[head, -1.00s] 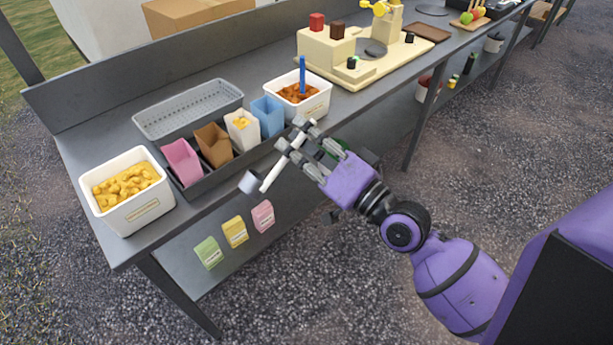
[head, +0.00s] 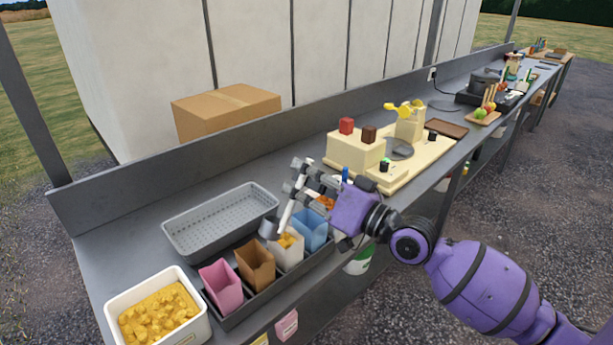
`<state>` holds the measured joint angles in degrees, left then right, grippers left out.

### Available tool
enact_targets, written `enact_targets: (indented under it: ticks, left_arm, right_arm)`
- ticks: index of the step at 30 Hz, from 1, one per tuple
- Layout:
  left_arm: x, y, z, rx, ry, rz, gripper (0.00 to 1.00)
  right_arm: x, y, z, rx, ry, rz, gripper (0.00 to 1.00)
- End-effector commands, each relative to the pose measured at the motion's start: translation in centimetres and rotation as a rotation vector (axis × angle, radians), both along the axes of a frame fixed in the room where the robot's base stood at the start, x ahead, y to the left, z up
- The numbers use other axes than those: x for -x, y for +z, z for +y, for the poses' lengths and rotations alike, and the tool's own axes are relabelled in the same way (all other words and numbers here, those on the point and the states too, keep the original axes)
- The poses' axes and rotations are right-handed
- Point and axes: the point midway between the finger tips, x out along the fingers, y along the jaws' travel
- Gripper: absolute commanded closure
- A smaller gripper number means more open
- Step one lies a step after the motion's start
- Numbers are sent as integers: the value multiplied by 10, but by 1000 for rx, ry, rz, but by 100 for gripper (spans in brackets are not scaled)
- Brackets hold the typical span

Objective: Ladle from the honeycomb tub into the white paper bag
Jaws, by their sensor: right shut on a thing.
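My right gripper (head: 303,184) is shut on the white handle of a ladle (head: 287,214). The ladle is tilted, its grey cup (head: 269,229) low and to the left, in front of or above the rim between the brown and white bags; its contents cannot be seen. The white paper bag (head: 289,258) stands upright in a dark rack, with yellow pieces at its mouth. A white tub of yellow chunks (head: 198,331), seemingly the honeycomb, stands at the lower left. My left gripper is not in view.
Pink (head: 222,289), brown (head: 256,266) and blue (head: 311,232) bags share the rack (head: 268,296). A grey perforated tray (head: 183,248) lies behind. A second tub is mostly hidden behind my gripper. A cream machine (head: 357,157) stands farther right.

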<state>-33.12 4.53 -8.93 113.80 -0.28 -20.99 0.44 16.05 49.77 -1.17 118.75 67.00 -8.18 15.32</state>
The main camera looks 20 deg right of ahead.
Motion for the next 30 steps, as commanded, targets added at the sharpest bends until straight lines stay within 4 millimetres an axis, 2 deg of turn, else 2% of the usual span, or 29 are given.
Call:
enact_targets:
  ticks: [1, 2, 9, 12, 19, 30]
  left_arm:
    - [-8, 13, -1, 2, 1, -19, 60]
    - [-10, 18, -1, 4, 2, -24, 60]
    - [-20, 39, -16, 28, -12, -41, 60]
    - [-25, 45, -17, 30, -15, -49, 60]
    - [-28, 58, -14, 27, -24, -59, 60]
    - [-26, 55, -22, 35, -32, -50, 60]
  right_arm:
    - [3, 16, 8, 58, 1, -37, 100]
    - [5, 19, 12, 103, 0, -55, 100]
    - [18, 27, 49, 443, -1, -181, 100]
    - [21, 31, 56, 536, -2, -211, 100]
    - [21, 56, 55, 529, -2, -207, 100]
    - [20, 57, 55, 524, 2, -194, 100]
